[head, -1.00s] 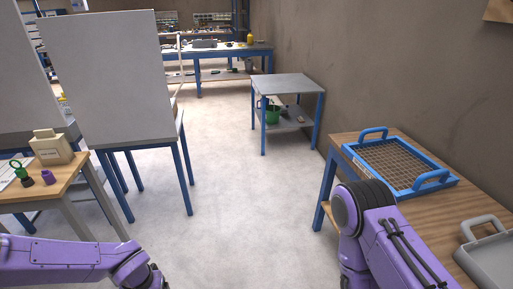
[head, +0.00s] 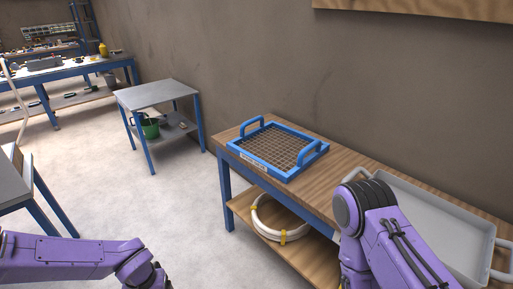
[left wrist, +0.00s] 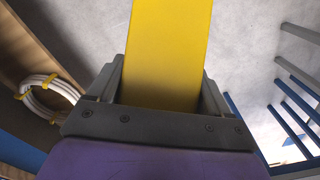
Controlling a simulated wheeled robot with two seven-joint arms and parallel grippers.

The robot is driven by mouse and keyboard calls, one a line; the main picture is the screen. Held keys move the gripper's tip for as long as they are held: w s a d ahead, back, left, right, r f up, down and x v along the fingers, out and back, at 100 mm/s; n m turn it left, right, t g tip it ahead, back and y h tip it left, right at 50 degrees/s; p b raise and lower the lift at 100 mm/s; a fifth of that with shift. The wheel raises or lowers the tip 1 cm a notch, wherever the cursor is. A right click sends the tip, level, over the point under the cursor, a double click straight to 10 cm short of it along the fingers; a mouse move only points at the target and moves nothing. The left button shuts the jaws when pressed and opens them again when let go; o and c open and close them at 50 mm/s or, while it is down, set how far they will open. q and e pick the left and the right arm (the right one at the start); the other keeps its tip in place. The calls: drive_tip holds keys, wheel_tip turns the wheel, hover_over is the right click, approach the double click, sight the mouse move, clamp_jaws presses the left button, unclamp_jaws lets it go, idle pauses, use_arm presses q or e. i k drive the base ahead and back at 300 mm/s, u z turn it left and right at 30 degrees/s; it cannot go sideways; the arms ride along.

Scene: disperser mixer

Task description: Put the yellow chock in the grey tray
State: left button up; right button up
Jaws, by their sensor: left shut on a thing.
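The yellow chock (left wrist: 168,50) shows in the left wrist view as a long yellow block between the fingers. My left gripper (left wrist: 161,88) is shut on it; its far end runs out of the top of that view. In the head view the left arm comes in at the lower left, and its gripper and the chock are below the picture. The grey tray (head: 440,222) lies on the wooden bench at the right, partly hidden behind my right arm. Its inside looks empty where it shows. My right gripper is not visible.
A blue-framed mesh sieve (head: 272,149) stands on the bench (head: 345,166) left of the tray. A white coil with yellow ties (head: 280,222) lies on the bench's lower shelf. A small grey table (head: 157,95) stands further back. The floor at left centre is clear.

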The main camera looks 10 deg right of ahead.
sight(415, 223)
drive_tip(key=z, duration=2.2)
